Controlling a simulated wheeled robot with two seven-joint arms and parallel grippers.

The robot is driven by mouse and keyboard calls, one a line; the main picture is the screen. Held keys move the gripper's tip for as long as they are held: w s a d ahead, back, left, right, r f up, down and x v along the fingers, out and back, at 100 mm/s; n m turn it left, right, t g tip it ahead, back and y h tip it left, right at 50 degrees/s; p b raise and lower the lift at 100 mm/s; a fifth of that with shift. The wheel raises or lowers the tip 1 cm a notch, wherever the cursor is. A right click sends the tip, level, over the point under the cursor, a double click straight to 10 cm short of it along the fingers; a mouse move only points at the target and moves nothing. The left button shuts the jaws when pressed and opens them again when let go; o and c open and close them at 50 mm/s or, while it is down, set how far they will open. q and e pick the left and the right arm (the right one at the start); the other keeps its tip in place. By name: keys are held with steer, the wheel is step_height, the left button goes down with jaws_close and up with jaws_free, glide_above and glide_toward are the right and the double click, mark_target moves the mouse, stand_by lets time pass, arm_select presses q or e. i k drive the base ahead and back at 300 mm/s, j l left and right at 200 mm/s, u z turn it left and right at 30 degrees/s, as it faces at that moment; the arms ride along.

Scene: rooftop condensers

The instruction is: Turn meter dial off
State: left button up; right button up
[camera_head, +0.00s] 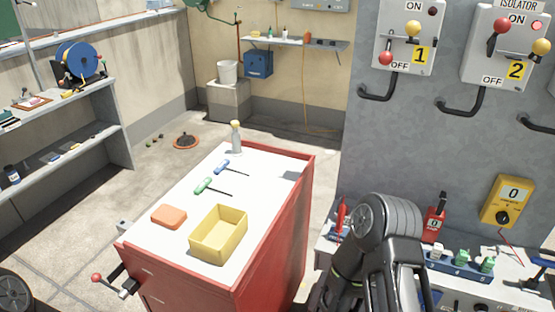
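A yellow meter (507,201) is at the right, upright against the grey wall panel above the bench. Its pale display reads 0. A round black dial (502,217) sits below the display; its pointer is too small to read. My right arm's dark links rise from the bottom edge, left of the meter and apart from it in the picture. Its gripper does not show. Only a small part of my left arm shows at the bottom left corner, and its gripper is out of view.
The bench (468,292) below the meter holds a red device (434,224) and a blue tray (459,265) with green-topped bottles. Isolator switch boxes (408,38) hang above. A red cart (275,245) with a yellow bin (218,240) stands at centre. Floor beyond it is mostly clear.

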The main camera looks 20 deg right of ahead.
mark_target(502, 217)
steer(key=z, duration=2.05)
steer(key=i+l, duration=0.1)
steer(key=l, duration=0.9)
steer(key=i+l, duration=0.15)
steer(key=l, duration=0.8)
steer(key=i+l+u, duration=0.1)
steer(key=l, duration=0.9)
